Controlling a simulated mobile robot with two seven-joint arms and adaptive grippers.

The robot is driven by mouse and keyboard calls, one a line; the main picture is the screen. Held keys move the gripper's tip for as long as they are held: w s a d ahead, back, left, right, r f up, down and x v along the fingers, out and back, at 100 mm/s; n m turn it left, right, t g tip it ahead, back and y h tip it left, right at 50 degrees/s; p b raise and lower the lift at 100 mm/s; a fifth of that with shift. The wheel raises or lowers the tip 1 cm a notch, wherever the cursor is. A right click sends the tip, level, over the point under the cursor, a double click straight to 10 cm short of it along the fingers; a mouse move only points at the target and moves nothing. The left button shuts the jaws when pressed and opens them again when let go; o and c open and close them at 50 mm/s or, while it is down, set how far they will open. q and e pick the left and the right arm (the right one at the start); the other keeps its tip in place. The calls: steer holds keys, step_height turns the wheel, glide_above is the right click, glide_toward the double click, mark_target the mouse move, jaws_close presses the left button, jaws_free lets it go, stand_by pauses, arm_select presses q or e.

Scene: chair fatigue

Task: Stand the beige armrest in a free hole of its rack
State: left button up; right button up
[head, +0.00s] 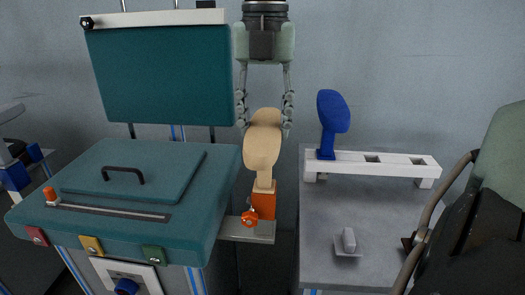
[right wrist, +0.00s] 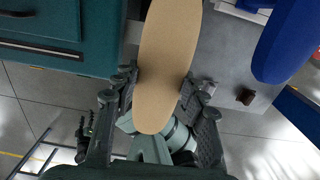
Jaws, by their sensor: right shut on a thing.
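The beige armrest (head: 262,145) is upright, its wooden stem at the orange holder (head: 262,203) on a small metal bracket at the teal bench's right side. My right gripper (head: 265,120) comes down from above and is shut on the pad's upper part. In the right wrist view the beige pad (right wrist: 165,65) lies between the fingers of my right gripper (right wrist: 162,88). The white rack (head: 343,162) stands right of it on a grey table. A blue armrest (head: 332,115) stands in its left hole; two holes to the right look empty. My left gripper is not in view.
An orange knob (head: 250,218) sits on the holder's front. A teal bench (head: 110,215) with a handled lid and a teal backrest panel (head: 160,75) are at left. A small grey block (head: 348,240) lies on the grey table (head: 320,220). A gap separates bench and table.

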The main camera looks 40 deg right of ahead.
steer(key=shift+r, duration=0.2)
steer(key=shift+r+p, duration=2.4)
steer(key=shift+r, duration=0.95)
steer(key=shift+r+p, duration=0.8)
steer(key=shift+r, duration=0.25)
steer(key=shift+r+p, duration=0.45)
steer(key=shift+r, duration=0.5)
steer(key=shift+f, duration=0.15)
